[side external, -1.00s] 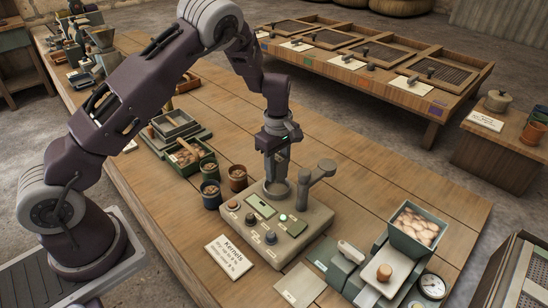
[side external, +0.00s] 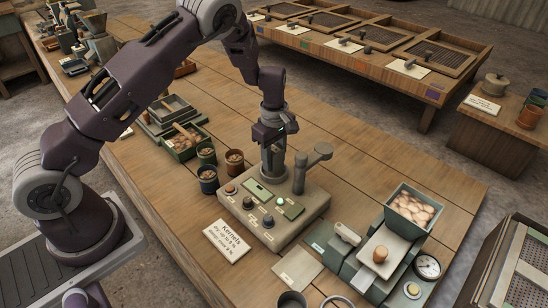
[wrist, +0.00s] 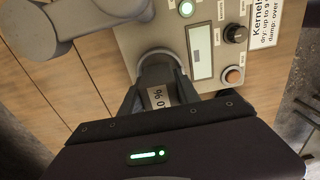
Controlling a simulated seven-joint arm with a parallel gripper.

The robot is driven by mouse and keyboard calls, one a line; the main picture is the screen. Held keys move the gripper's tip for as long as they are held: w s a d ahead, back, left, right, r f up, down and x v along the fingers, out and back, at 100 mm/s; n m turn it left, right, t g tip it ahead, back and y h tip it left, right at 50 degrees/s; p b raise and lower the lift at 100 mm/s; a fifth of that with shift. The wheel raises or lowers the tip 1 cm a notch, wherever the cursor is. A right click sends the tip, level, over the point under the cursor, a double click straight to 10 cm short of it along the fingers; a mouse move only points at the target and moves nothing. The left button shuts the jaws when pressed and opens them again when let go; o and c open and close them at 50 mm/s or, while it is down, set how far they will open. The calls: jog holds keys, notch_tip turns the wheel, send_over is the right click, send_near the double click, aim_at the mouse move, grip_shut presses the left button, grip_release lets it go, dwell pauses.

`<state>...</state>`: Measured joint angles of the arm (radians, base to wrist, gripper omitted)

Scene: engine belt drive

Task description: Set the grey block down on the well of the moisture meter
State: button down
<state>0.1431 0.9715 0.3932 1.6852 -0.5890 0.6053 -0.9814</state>
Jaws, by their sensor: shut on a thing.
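The moisture meter (side external: 250,212) is a beige box with knobs and a small display, standing on the wooden bench. It also shows in the wrist view (wrist: 135,40). Its round well (wrist: 158,55) is at the rear left of its top in the side view, mostly hidden there by my gripper. My gripper (side external: 272,174) points straight down over the well and is shut on the grey block (wrist: 159,84). The block has a label reading "10 %" and is largely hidden by the fingers. I cannot tell whether it touches the well.
The meter's grey swing arm on a post (side external: 299,172) stands close to the right of my gripper. Cups of kernels (side external: 208,180) stand at the left. A Kernels card (side external: 229,237) lies in front, and a green scale (side external: 375,255) stands at the right.

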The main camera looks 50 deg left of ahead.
jog(key=shift+f, duration=0.1)
dwell(0.3)
jog(key=shift+f, duration=0.65)
jog(key=shift+f, duration=0.5)
